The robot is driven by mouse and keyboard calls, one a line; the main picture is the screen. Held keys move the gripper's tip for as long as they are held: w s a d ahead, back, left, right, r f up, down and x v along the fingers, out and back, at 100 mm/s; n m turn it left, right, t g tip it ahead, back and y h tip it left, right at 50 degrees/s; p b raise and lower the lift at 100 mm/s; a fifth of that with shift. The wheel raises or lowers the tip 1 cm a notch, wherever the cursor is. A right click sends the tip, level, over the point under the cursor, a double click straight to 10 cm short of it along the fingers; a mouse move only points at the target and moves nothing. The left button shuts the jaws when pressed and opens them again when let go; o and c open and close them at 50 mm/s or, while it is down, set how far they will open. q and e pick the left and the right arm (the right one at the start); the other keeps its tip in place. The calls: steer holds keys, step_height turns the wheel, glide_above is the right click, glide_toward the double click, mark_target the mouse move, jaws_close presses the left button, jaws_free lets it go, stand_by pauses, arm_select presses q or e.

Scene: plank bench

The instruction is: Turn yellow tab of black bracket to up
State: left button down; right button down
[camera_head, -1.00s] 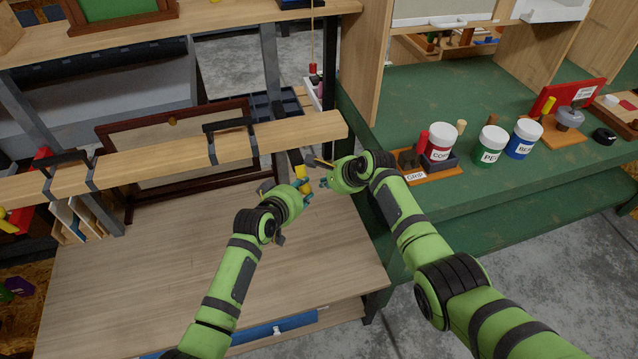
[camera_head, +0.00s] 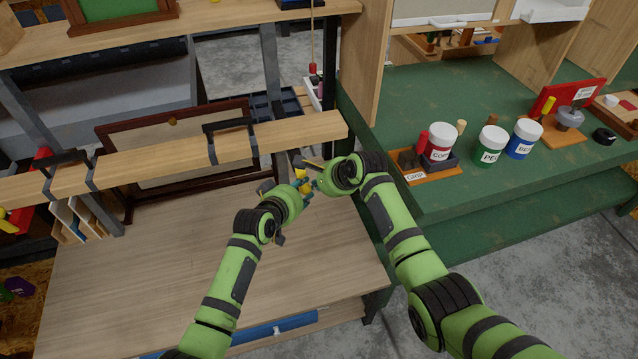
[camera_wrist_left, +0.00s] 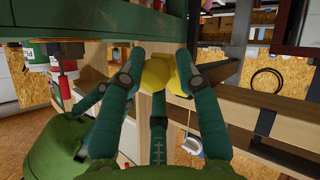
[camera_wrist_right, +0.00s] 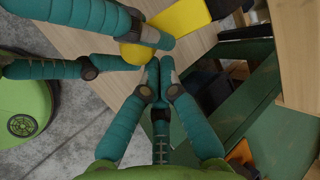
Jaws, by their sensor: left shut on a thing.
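My left gripper (camera_head: 305,188) is shut on a yellow piece, the yellow tab (camera_head: 300,173), near the right end of the plank. In the left wrist view the tab (camera_wrist_left: 156,73) lies between the fingertips. In the right wrist view it is a long yellow bar (camera_wrist_right: 182,18) with a rounded end, and the left fingers reach it from the left. A dark piece beside its far end (camera_wrist_right: 248,33) may be the black bracket; most of it is hidden. My right gripper (camera_wrist_right: 155,78) has its fingertips together, empty, just below the tab and close to the left fingers.
The thick wooden plank (camera_head: 290,133) runs above the lower wooden shelf (camera_head: 180,260), with black clamps (camera_head: 228,127) around it. The green bench (camera_head: 480,185) is close on the right, with labelled cans (camera_head: 490,146) on it. The lower shelf is mostly clear.

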arm_select(q)
steer(key=shift+w+d+r, duration=0.15)
steer(key=shift+d+r, duration=0.15)
steer(key=shift+r, duration=0.15)
arm_select(e)
steer(key=shift+a+r, duration=0.15)
steer(key=shift+a, duration=0.15)
arm_select(q)
steer(key=c, duration=1)
jaws_free()
steer(key=shift+o, duration=0.2)
steer(key=shift+d+f, duration=0.1)
steer(key=shift+f, duration=0.05)
arm_select(e)
steer(key=shift+d, duration=0.2)
arm_select(q)
steer(key=shift+f, duration=0.1)
steer(key=shift+a, duration=0.2)
steer(key=shift+s, duration=0.2)
